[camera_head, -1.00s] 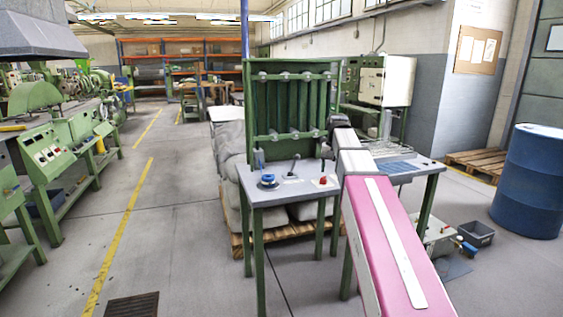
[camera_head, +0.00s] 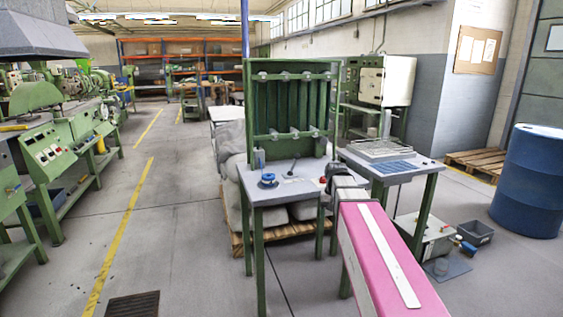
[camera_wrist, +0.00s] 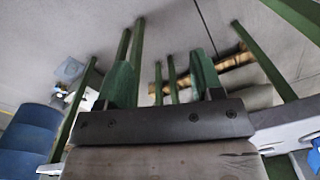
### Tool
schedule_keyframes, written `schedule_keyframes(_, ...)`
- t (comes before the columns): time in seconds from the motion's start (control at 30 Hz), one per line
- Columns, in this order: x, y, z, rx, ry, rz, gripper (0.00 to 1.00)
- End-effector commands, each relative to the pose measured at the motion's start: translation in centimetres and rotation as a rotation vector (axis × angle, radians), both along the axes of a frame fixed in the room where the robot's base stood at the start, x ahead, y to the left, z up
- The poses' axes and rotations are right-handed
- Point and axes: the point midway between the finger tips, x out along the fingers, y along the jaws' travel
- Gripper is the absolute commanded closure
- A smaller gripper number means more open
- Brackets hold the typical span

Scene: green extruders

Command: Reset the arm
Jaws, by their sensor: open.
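My arm, pink with a white strip, reaches up from the bottom right of the head view. Its dark wrist end is over the gap between the two tables, and the fingers cannot be made out there. In the wrist view my gripper (camera_wrist: 161,68) shows two green fingers spread apart on a dark bar, with nothing between them but floor and table legs. It is open and empty.
A grey table (camera_head: 275,192) with a green rack (camera_head: 292,105) stands ahead. A second table (camera_head: 425,165) stands right of it. Open floor (camera_head: 190,220) lies left.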

Motion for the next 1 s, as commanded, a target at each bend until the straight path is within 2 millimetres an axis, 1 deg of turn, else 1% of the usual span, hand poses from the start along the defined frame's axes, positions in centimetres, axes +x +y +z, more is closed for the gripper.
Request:
schedule_keyframes(0.03,-1.7,0.1,-2.0,-0.003,0.004,0.008,0.39)
schedule_keyframes(0.2,-5.2,0.2,-7.3,-0.01,0.004,0.032,0.39)
schedule_keyframes(0.4,-9.8,0.3,-12.7,-0.02,0.003,0.063,0.39)
schedule_keyframes(0.5,-12.0,0.3,-14.9,-0.024,0.004,0.079,0.39)
schedule_keyframes(0.6,-13.6,0.3,-16.4,-0.028,0.002,0.09,0.39)
schedule_keyframes(0.7,-14.6,0.3,-17.4,-0.03,0.001,0.098,0.39)
schedule_keyframes(0.8,-15.0,0.3,-17.8,-0.031,-0.001,0.102,0.39)
schedule_keyframes(1.0,-15.0,0.4,-17.9,-0.031,-0.002,0.103,0.39)
